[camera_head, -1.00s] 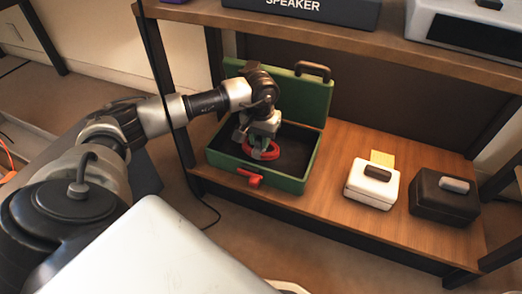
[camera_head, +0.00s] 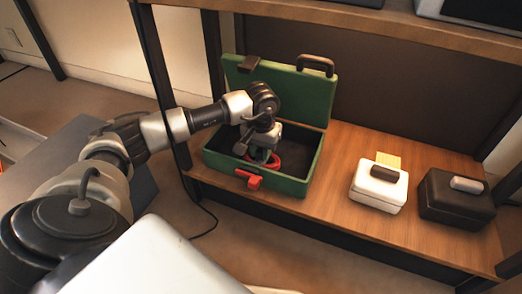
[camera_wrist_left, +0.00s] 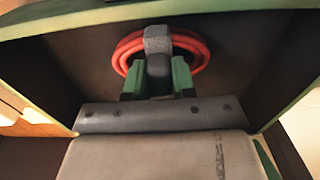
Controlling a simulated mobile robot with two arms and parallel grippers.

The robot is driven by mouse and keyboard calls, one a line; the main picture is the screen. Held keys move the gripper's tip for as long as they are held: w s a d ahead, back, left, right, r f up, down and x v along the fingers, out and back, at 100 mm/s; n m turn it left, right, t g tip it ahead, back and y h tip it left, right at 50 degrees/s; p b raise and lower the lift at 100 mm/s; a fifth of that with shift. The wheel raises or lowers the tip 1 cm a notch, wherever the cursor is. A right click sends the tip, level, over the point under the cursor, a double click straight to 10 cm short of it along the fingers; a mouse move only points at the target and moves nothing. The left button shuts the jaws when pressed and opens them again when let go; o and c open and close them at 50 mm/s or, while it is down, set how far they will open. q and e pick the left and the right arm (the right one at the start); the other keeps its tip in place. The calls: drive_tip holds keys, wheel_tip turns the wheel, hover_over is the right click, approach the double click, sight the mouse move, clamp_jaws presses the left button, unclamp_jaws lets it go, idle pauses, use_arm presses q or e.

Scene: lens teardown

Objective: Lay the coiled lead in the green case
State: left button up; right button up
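The green case (camera_head: 290,184) stands open on the wooden shelf, its lid tipped back and a red latch (camera_head: 248,179) on its front. The coiled lead (camera_head: 274,162), red, is inside the case, low over the dark floor and partly hidden by my gripper. My left gripper (camera_head: 260,153) reaches down into the case. In the left wrist view the red coil (camera_wrist_left: 203,52) has a grey block across it, and the green fingers (camera_wrist_left: 159,78) stand against both sides of that block. I cannot tell whether the coil touches the floor. My right gripper is not in view.
A white box (camera_head: 378,195) with a dark handle and a yellow card (camera_head: 388,160) behind it sit right of the case. A black box (camera_head: 455,205) stands farther right. An upper shelf (camera_head: 400,28) hangs above, and a dark post rises by the case's left side.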

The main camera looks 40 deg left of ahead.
sight(261, 149)
use_arm(q)
drive_tip(key=o, duration=0.5)
drive_tip(key=shift+o, duration=0.2)
wheel_tip(261, 149, up, 12)
drive_tip(key=p, duration=0.7)
drive_tip(key=shift+p, duration=0.3)
drive_tip(key=shift+d, duration=0.1)
